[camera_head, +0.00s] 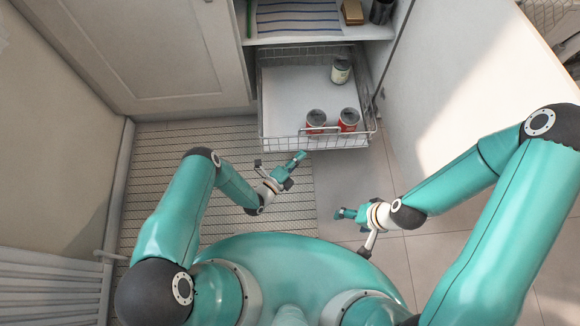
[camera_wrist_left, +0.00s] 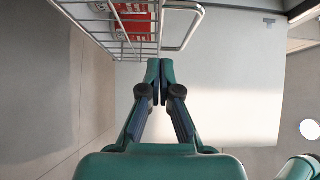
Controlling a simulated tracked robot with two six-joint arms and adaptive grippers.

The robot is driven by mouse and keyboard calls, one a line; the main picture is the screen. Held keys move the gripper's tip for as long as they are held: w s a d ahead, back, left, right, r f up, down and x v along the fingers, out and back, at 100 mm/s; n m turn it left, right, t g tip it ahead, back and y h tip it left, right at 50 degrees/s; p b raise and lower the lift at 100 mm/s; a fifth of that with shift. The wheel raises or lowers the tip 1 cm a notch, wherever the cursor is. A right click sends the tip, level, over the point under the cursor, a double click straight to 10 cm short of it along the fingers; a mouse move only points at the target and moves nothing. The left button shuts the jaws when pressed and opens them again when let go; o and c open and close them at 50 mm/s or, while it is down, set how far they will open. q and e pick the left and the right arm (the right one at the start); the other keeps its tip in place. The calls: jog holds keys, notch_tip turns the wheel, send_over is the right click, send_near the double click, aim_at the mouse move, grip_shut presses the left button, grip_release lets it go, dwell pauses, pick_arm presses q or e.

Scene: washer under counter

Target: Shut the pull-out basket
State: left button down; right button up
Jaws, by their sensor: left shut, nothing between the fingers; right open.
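The pull-out basket (camera_head: 281,144) is a wire basket with a white bottom, pulled out from under the cabinet shelf. Two red cans (camera_head: 316,119) (camera_head: 348,119) stand near its front, and a dark can with a pale label (camera_head: 340,71) stands further back. My left gripper (camera_head: 300,156) is shut and empty, just in front of the basket's front side. In the left wrist view, the closed fingertips (camera_wrist_left: 153,66) are just below the basket's wire frame (camera_wrist_left: 182,47); I cannot tell whether they touch. My right gripper (camera_head: 341,214) is open and empty, lower right of the basket, apart from it.
A striped cloth (camera_head: 298,17), a wooden block (camera_head: 352,12) and a dark cup (camera_head: 381,11) are on the shelf above. A white cabinet panel (camera_head: 440,90) stands right of the basket. A ribbed mat (camera_head: 150,165) covers the floor at left; tiled floor (camera_head: 340,177) is clear in front.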

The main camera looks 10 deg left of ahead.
aim_at(308, 137)
pick_arm(q)
jog(key=w+b, duration=0.1)
jog(key=w, duration=0.3)
jog(key=shift+f, duration=0.1)
jog(key=shift+w+a, duration=0.1)
jog(key=shift+w, duration=0.55)
pick_arm(e)
jog(key=shift+f, duration=0.7)
pick_arm(q)
jog(key=shift+w, duration=0.1)
pick_arm(e)
jog(key=shift+f, duration=0.15)
